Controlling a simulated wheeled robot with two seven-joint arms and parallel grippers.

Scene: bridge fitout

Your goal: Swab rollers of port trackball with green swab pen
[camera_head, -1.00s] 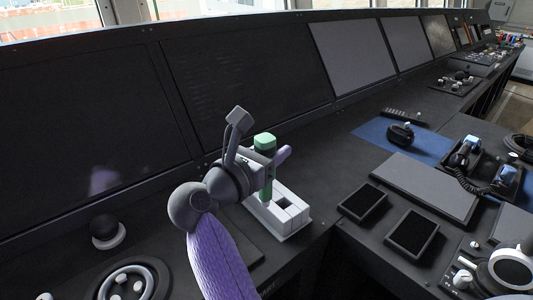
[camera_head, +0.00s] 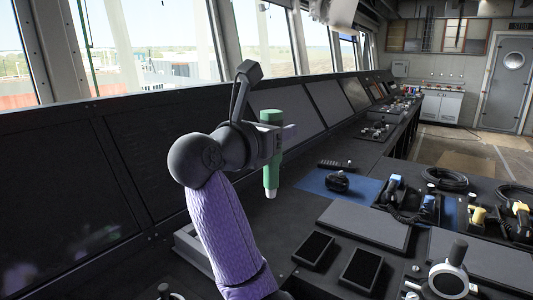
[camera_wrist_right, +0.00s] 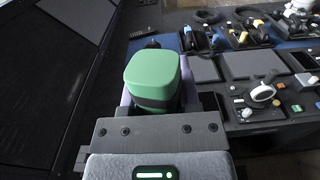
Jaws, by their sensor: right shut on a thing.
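The green swab pen (camera_head: 271,152) is upright in my right gripper (camera_head: 277,141), above the console. Its pale tip points down and is clear of the surface. In the right wrist view the pen's green cap (camera_wrist_right: 153,72) fills the middle, between the jaws. A white slotted block (camera_head: 190,246) stands on the console, partly hidden behind my right forearm. At the bottom edge of the head view a dark ball (camera_head: 164,290) just shows. The port trackball's socket and rollers cannot be made out now. My left gripper is out of view.
Two black square pads (camera_head: 313,249) lie right of my arm, beside a flat grey panel (camera_head: 366,224). A dark rounded device (camera_head: 338,182) sits on a blue mat. Handsets in a tray (camera_head: 408,198) and a round control (camera_head: 449,279) are further right. Dark screens line the left.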

